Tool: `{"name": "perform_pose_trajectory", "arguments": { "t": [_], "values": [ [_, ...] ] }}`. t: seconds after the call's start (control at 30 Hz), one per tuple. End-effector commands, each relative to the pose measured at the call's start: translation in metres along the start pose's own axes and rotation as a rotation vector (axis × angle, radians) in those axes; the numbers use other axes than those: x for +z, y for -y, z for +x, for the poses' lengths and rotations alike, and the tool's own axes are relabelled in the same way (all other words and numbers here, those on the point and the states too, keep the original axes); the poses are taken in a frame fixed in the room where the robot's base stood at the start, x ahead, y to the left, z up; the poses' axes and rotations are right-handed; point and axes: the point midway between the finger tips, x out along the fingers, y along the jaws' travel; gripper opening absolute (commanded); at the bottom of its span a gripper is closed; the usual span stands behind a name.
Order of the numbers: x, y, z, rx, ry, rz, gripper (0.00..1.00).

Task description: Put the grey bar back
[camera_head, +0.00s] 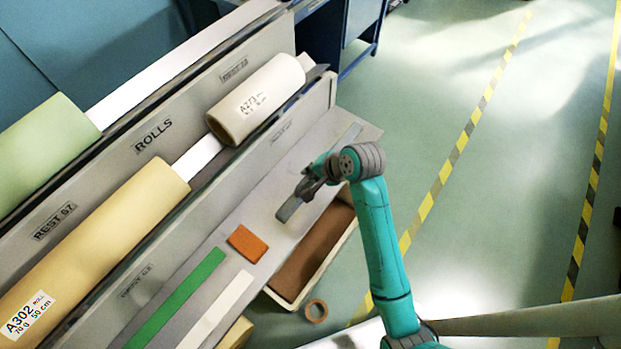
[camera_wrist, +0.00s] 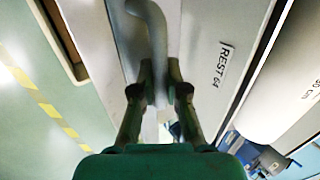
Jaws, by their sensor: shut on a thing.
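I cannot tell whether the bar touches the shelf. A label reading REST 64 (camera_wrist: 221,64) is on the panel right of the fingers.
A green strip (camera_head: 175,300), a white strip (camera_head: 217,312) and an orange block (camera_head: 247,243) lie on the shelf. Paper rolls (camera_head: 95,235) rest behind the panel. A brown-lined box (camera_head: 318,250) stands below the shelf edge, with a ring (camera_head: 316,311) on the floor. Open floor lies right.

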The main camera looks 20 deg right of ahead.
Motion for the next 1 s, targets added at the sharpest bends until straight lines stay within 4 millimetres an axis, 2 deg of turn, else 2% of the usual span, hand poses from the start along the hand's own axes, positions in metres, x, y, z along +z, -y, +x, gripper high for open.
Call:
{"name": "perform_pose_trajectory", "arguments": {
  "t": [0.33, 0.57, 0.8, 1.0],
  "values": [
    [0.001, -0.031, 0.043, 0.004, 0.001, 0.002, 0.00],
    [0.000, -0.038, 0.055, 0.002, 0.000, 0.001, 0.00],
    [0.000, -0.055, 0.079, 0.002, 0.000, 0.002, 0.00],
    [0.000, -0.056, 0.080, 0.001, -0.001, 0.000, 0.00]
  ]
}}
